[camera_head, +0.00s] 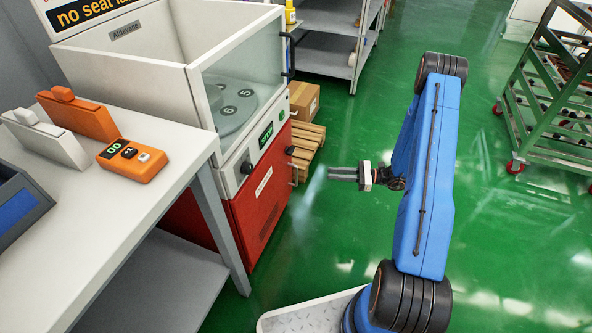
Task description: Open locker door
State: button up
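No door marked as a locker can be made out.
A white bench (110,200) at left holds an orange device (132,160) and other units. A cardboard box (304,98) and a wooden pallet (308,140) are beside the machine. A grey shelf (325,60) stands behind, a green rack (560,100) at right. Green floor is clear between.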

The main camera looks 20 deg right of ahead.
jog(key=shift+m+t, duration=0.6)
jog(key=f+x, duration=0.1)
jog(key=x, duration=1)
jog(key=w+f+x, duration=0.1)
jog(key=x, duration=0.4)
jog(key=shift+w+a+f, duration=0.1)
jog(key=shift+f, duration=0.25)
grip_shut()
